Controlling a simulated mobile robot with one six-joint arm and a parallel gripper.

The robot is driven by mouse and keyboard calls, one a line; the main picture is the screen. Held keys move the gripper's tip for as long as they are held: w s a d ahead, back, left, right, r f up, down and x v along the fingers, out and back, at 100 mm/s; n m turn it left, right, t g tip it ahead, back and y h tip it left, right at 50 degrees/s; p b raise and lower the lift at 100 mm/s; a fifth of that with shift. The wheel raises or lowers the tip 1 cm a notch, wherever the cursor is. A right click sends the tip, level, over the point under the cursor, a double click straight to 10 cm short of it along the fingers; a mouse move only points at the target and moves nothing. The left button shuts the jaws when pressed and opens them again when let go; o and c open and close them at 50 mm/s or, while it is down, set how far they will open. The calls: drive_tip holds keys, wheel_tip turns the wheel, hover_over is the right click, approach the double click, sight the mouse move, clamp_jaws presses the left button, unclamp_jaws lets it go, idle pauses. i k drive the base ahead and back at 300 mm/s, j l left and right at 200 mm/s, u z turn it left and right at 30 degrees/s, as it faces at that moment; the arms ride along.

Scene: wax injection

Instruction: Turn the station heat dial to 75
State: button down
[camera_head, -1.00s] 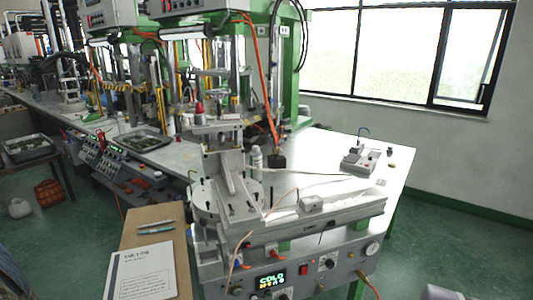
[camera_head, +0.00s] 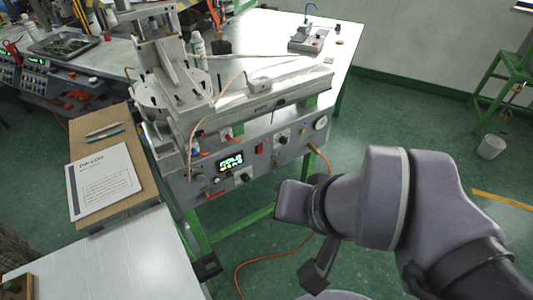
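The station's control panel (camera_head: 262,158) is the grey front under the bench machine, left of centre. It carries a lit display (camera_head: 230,163) whose characters are too blurred to read. A dark knob on a white plate (camera_head: 282,140) sits right of the red switch, and another knob (camera_head: 244,178) sits below the display. I cannot tell which is the heat dial or read its setting. My arm comes in from the right, and my gripper (camera_head: 306,238) appears at its left end, below and right of the panel, apart from it. Its finger opening is not clear.
A red switch (camera_head: 259,149) and a round gauge (camera_head: 321,123) share the panel. Cables hang from its front, and an orange hose (camera_head: 270,258) runs along the floor. A green stool (camera_head: 507,75) stands right. Floor right of the bench is open.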

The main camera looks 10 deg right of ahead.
sight(283, 140)
drive_tip(key=i+l+z, duration=0.2)
drive_tip(key=z, duration=0.15)
drive_tip(key=i+l+z, duration=0.1)
drive_tip(key=z, duration=0.25)
drive_tip(key=i+z, duration=0.35)
